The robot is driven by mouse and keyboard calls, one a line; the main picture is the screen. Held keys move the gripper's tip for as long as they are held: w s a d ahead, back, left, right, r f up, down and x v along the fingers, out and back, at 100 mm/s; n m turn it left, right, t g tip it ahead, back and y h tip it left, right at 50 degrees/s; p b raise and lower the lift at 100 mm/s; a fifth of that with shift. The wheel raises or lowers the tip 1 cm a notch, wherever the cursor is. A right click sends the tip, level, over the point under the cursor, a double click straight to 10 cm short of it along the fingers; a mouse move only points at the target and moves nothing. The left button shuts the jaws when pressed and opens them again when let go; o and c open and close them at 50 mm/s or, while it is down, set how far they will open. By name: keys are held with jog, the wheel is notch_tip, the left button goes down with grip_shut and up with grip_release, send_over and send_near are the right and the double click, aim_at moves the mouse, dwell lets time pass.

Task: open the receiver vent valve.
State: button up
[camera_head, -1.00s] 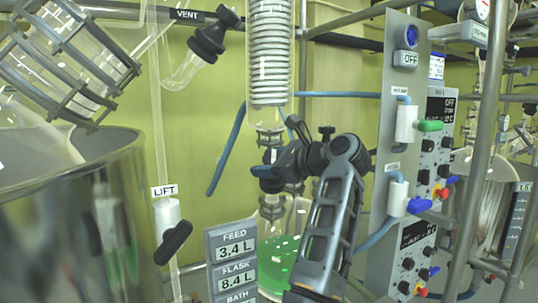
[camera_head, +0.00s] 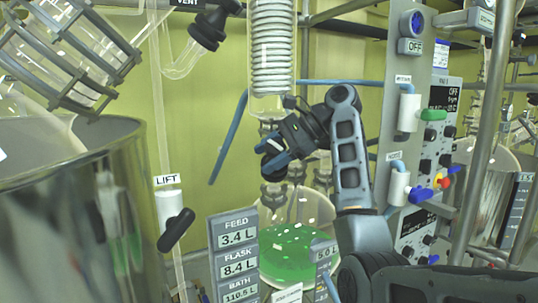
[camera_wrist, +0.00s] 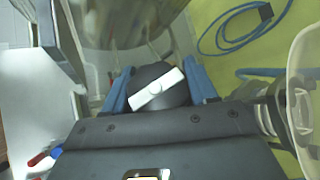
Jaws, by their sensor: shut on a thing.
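My gripper (camera_head: 280,158) is below the glass condenser coil (camera_head: 271,45), above the round receiver flask (camera_head: 297,240) with green liquid. In the wrist view its two blue fingers (camera_wrist: 160,90) close on both sides of a dark round knob (camera_wrist: 158,72) with a white bar across its face. The bar lies tilted, its right end higher. In the head view this black knob (camera_head: 273,170) shows between and below the fingertips. Much of the valve body is hidden behind my gripper. I cannot read a label on this knob.
A large metal vessel (camera_head: 70,210) fills the left. A LIFT valve (camera_head: 172,215) and a black VENT valve (camera_head: 212,28) are on the left. The control panel (camera_head: 405,120) with tubes and coloured valves stands right of my arm. Blue hoses run nearby.

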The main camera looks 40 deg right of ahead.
jog(key=shift+s+f+n+g, duration=0.15)
jog(key=shift+n+g, duration=1.05)
jog(key=shift+g, duration=0.1)
jog(key=shift+a, duration=0.1)
jog(key=o, duration=1)
jog(key=shift+c, duration=0.2)
